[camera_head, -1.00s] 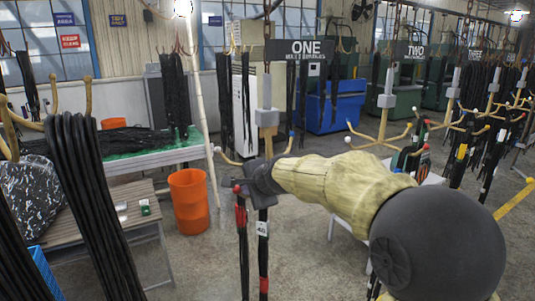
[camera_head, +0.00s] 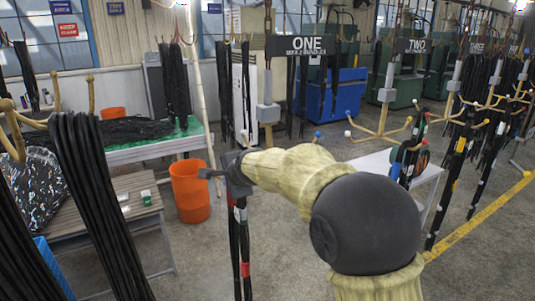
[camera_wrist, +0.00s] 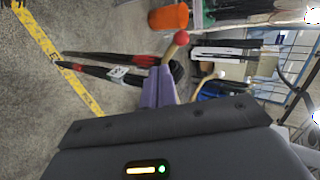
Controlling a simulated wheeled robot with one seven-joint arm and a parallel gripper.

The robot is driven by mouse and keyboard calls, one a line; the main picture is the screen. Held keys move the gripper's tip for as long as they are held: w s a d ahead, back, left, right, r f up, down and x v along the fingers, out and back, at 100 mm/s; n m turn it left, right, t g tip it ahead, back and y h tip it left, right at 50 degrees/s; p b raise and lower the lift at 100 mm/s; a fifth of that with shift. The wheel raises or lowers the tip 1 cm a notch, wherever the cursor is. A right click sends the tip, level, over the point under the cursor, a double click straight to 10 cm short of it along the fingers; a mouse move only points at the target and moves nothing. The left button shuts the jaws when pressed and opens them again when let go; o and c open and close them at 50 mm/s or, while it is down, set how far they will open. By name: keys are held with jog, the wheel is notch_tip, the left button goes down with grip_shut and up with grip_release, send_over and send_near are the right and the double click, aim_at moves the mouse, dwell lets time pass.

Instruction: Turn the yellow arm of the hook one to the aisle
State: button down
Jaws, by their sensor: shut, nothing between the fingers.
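Hook one hangs under the "ONE" sign (camera_head: 306,45), with a grey block (camera_head: 268,113) on its stem. Its lower part is mostly hidden behind my forearm. A blue ball tip (camera_head: 317,134) shows just above my forearm. Black hoses with red and white bands (camera_head: 241,228) hang just below my gripper (camera_head: 208,173). In the wrist view my gripper's purple fingers (camera_wrist: 158,88) are shut and empty. A yellow arm with a red ball tip (camera_wrist: 181,38) is right at the fingertips; I cannot tell whether they touch.
An orange bin (camera_head: 189,192) and a wooden bench (camera_head: 110,215) stand at left. Thick black hoses (camera_head: 95,200) hang at the near left. A white table (camera_head: 385,165) and hook two (camera_head: 385,125) are at right. Open floor with a yellow line (camera_head: 480,220) lies at the right.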

jog(key=d+r, duration=0.4)
jog(key=r, duration=0.5)
jog(key=shift+s+d, duration=0.2)
jog(key=shift+s, duration=0.25)
dwell(0.4)
jog(key=s+d+b, duration=0.6)
jog(key=s, duration=0.4)
jog(key=shift+d, duration=0.35)
dwell(0.6)
